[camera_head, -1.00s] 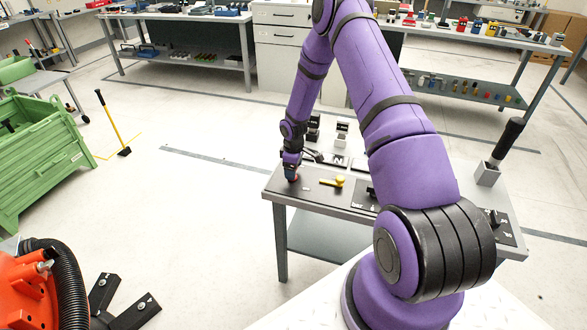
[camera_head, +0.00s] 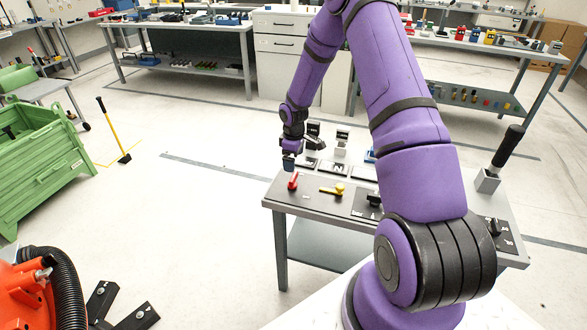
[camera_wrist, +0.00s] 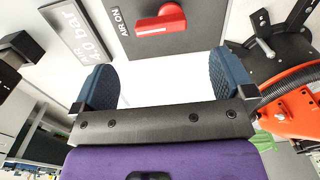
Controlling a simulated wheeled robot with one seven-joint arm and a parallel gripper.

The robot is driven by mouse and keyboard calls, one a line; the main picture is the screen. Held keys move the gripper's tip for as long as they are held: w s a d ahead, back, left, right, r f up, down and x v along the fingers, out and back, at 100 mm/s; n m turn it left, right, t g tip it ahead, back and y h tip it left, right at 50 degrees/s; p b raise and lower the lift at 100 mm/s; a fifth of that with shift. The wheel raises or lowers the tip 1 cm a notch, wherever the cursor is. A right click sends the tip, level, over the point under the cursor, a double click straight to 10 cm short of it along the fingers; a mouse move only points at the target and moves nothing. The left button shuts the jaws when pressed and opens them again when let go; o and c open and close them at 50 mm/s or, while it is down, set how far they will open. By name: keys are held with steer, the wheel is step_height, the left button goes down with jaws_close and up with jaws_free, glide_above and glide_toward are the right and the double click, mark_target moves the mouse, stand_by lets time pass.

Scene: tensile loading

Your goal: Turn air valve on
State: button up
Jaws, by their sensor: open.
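The red valve handle (camera_head: 293,181) is at the left end of the grey table (camera_head: 275,203). In the wrist view the red handle (camera_wrist: 162,21) sits on a dark plate (camera_wrist: 185,42), its narrow end pointing left toward an "AIR ON" label (camera_wrist: 122,22). My gripper (camera_head: 289,165) is just above and beyond the red handle, apart from it. In the wrist view my gripper (camera_wrist: 163,82) has its two blue-grey fingers spread wide, with nothing between them.
A yellow handle (camera_head: 338,189) lies right of the red one. A sign reading "AIR 4.0 bar" (camera_wrist: 78,38) is beside the plate. A black-handled lever (camera_head: 505,150) stands at the table's right. A green bin (camera_head: 45,165) and open floor are to the left.

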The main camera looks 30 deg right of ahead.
steer(key=shift+r, duration=1.15)
steer(key=s+a+r+m+t+h, duration=0.1)
steer(key=s+a+r, duration=0.2)
steer(key=r, duration=0.7)
steer(key=s+a+r+m, duration=0.15)
steer(key=s+r, duration=0.25)
steer(key=r, duration=0.5)
steer(key=s+a+r+m+t+h, duration=0.1)
steer(key=s+a+r, duration=0.2)
steer(key=r, duration=0.7)
steer(key=s+a+r+m+t, duration=0.1)
steer(key=s+r, duration=0.3)
steer(key=s, duration=0.4)
steer(key=s+a+r+m+t+y, duration=0.1)
steer(key=s+a+r+m, duration=0.1)
steer(key=s, duration=0.7)
steer(key=s+a+r+m+t+y, duration=0.1)
steer(key=s+a+r, duration=0.4)
steer(key=s, duration=0.4)
steer(key=shift+s+a+r, duration=0.15)
steer(key=shift+s+r, duration=0.05)
steer(key=shift+r, duration=0.15)
